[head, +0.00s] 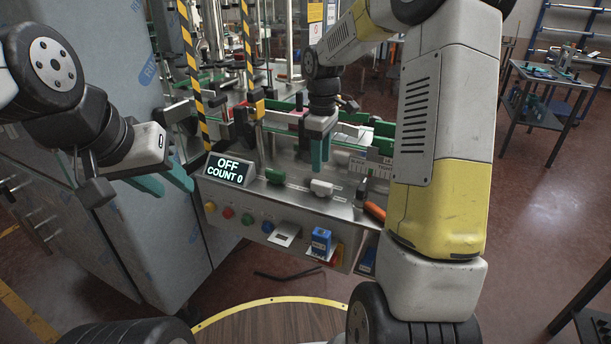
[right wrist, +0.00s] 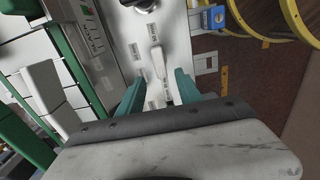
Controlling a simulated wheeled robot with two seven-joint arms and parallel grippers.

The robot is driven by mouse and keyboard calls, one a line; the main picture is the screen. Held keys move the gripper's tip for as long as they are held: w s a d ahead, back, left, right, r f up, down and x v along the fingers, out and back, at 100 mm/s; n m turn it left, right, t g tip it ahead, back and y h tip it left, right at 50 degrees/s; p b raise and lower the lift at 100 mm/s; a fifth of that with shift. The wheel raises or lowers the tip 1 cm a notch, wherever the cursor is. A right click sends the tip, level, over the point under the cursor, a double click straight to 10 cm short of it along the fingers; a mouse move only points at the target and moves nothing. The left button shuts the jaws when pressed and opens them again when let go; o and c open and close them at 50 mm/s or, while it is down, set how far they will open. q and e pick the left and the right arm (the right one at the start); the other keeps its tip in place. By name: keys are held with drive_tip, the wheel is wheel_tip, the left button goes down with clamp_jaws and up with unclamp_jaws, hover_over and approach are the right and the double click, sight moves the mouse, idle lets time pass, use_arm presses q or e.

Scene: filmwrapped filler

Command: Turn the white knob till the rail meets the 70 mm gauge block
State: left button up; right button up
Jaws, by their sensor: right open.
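The white knob (head: 321,187) sits on the steel deck of the machine, right of a green knob (head: 274,176). It also shows in the right wrist view (right wrist: 157,60), ahead of and between my teal fingertips. My right gripper (head: 319,152) points down above and behind the white knob, open and empty. My left gripper (head: 168,183) is off to the left beside the steel cabinet, its teal fingers apart and empty. A green rail (head: 384,129) runs along the conveyor, partly hidden by my right arm. A blue block (head: 321,241) sits at the front panel; I cannot read its size.
A display (head: 231,170) reads OFF, COUNT 0. Coloured buttons (head: 228,213) line the front panel. An orange-handled tool (head: 375,211) lies at the deck's right. Striped posts (head: 189,62) and a steel cabinet (head: 95,120) stand at the left.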

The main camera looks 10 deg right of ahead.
sight(320, 182)
wheel_tip(320, 182, down, 8)
drive_tip(key=shift+r, duration=0.15)
drive_tip(key=shift+c, duration=0.4)
clamp_jaws()
